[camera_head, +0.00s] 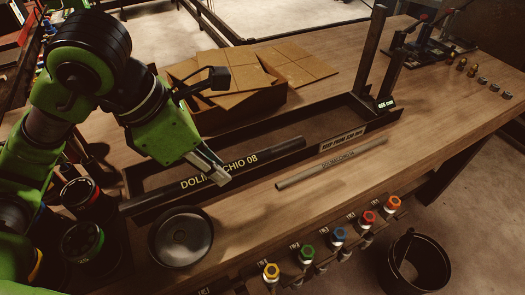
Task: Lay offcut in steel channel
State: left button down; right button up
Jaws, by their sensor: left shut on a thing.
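A long black hose (268,154) with pale lettering, partly covered by my gripper, slants across the long dark steel channel (375,123). My left gripper (222,177) is shut on this hose near its middle. The hose's right end shows over the channel; its left end reaches the channel's near left corner. I cannot tell whether the hose rests on the channel floor or is held just above it. A thinner grey rod (330,164) with small lettering lies on the table in front of the channel. My right gripper is not in view.
A brown box with cardboard sheets (240,100) stands behind the channel. A dark round bowl (181,236) and black cups (84,241) are at the front left. Coloured fittings (340,234) line the front edge. A black bucket (415,262) stands beyond it.

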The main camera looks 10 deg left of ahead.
pick_arm(q)
jog(key=w+f+p, duration=0.1)
jog(key=w+f, duration=0.1)
jog(key=w, duration=0.2)
jog(key=w+a+f+p, duration=0.1)
jog(key=w+f, duration=0.2)
jog(key=w, duration=0.1)
jog(key=w+a+f+p, duration=0.1)
jog(key=w+f, duration=0.2)
jog(key=w, duration=0.1)
jog(key=shift+a, duration=0.15)
jog(key=shift+w+f, duration=0.15)
jog(key=shift+f, duration=0.15)
jog(key=f+p, duration=0.2)
jog(key=f, duration=0.1)
jog(key=shift+w+a, duration=0.1)
jog(key=shift+w, duration=0.25)
jog(key=shift+f, duration=0.5)
jog(key=c, duration=1.9)
grip_release()
